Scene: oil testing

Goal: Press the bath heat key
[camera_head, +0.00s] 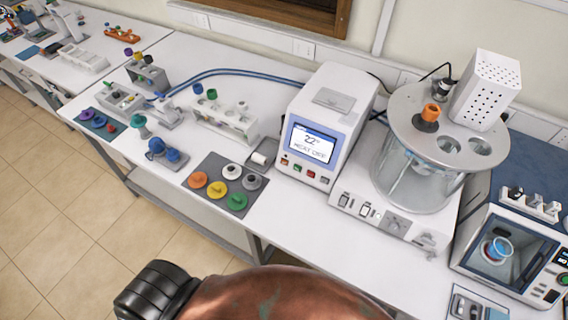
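The bath is a clear glass vessel (412,185) with a round metal lid (405,110), standing on a white base at the right of the bench. A white control box (333,97) stands just left of it. Its lit screen (311,144) shows 22° and a line that seems to read "HEAT OFF". A row of small keys, including a green one (297,167) and a red one (311,174), lies below the screen. The key labels are too small to read, so I cannot tell which one is the heat key. Neither of my grippers is in view.
The base has several switches (365,210) on its front. A grey mat (208,169) with coloured knobs lies left of the box. A tube rack (226,120) stands behind it. A boxy instrument (505,254) stands at the right edge. Bare bench (300,215) lies before the box.

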